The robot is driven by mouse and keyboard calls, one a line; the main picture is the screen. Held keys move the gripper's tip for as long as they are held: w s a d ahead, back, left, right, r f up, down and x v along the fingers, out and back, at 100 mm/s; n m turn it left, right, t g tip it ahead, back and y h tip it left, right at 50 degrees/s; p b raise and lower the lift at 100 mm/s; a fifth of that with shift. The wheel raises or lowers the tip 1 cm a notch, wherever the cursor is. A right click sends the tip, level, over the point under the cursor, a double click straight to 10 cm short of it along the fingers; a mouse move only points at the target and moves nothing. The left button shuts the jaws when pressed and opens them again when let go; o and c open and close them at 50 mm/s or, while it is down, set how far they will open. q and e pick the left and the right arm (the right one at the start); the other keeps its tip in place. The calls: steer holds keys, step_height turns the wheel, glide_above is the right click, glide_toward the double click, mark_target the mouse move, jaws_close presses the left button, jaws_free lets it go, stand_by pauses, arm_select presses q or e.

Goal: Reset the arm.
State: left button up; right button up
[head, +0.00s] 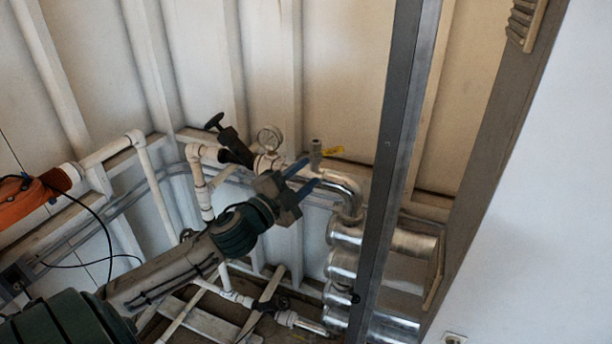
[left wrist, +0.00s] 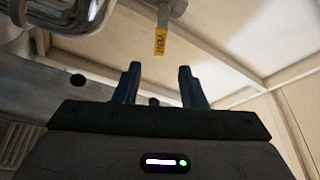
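My left gripper (head: 306,178) reaches in from the left in the head view, in front of the pipework. Its two blue fingers are apart with nothing between them, as the left wrist view (left wrist: 158,85) also shows. A valve with a yellow handle (head: 333,150) sits on the pipe just beyond the fingertips. In the left wrist view the yellow handle (left wrist: 160,41) hangs above and beyond the gap between the fingers, apart from them. My right gripper is not in view.
A pressure gauge (head: 269,138) and a black valve (head: 232,145) stand left of the gripper. Shiny steel reactor tubes (head: 343,264) and a grey upright post (head: 392,170) are on the right. An orange part (head: 28,198) with a black cable is at far left.

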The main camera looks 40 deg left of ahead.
arm_select(q)
steer(key=a+f+n+g+y, duration=0.2)
steer(key=a+f+n, duration=0.15)
steer(key=f, duration=0.85)
steer(key=a+f+n+g+y, duration=0.25)
steer(key=a+f, duration=0.25)
steer(key=f, duration=0.8)
steer(key=a+f+n+g+y, duration=0.1)
steer(key=a+f+n+g, duration=0.2)
steer(key=f, duration=0.9)
steer(key=s+f+n+g, duration=0.1)
steer(key=s+f+g, duration=0.1)
steer(key=s+f, duration=0.7)
steer(key=s+f+n+g, duration=0.1)
steer(key=s+f+g, duration=0.35)
steer(key=f, duration=0.85)
steer(key=s+d+f+n+g, duration=0.1)
steer(key=s+d+f, duration=0.4)
steer(key=s, duration=0.6)
steer(key=s+d+f+n+g+h, duration=0.1)
steer(key=s+d+f+g, duration=0.1)
steer(key=s+d+f, duration=0.4)
steer(key=s+d+f+n+g+h, duration=0.1)
steer(key=s+d+f, duration=0.4)
steer(key=s, duration=1)
step_height(320, 180, down, 4)
steer(key=shift+s+d+r+g, duration=0.1)
steer(key=shift+s+d+g, duration=0.2)
steer(key=shift+s+d, duration=0.1)
